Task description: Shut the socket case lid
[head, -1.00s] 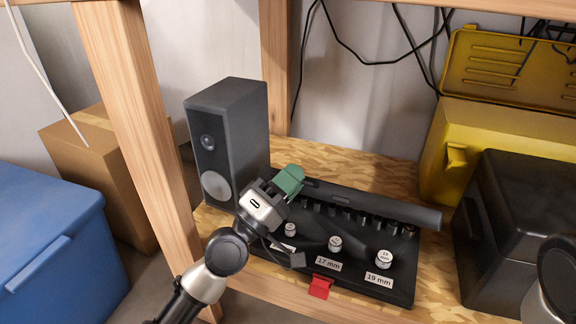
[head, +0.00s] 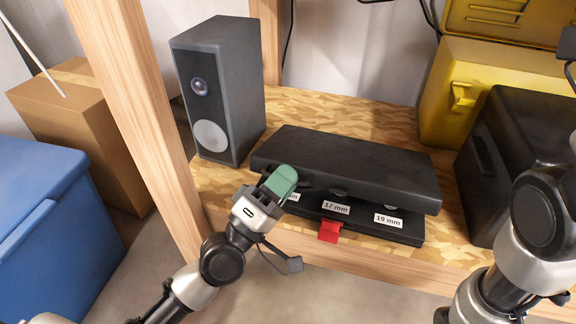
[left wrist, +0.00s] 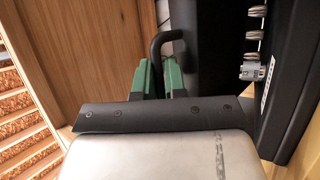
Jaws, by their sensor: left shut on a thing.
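The black socket case (head: 400,232) lies on the wooden shelf. Its lid (head: 345,165) is tilted down low over the base, with a narrow gap along the front where the 17 mm and 19 mm labels show. The sockets are mostly hidden in the head view; several show at the right in the left wrist view (left wrist: 254,35). My left gripper (head: 283,181) is at the lid's front left corner. In the left wrist view its green fingers (left wrist: 158,82) are shut on a black bent bar (left wrist: 157,55) at the lid. My right gripper is out of view.
A red tab (head: 329,231) is at the case's front. A grey speaker (head: 217,100) stands behind left, near a wooden post (head: 130,100). A black box (head: 500,150) and a yellow case (head: 455,95) stand right. My right arm is at the right edge.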

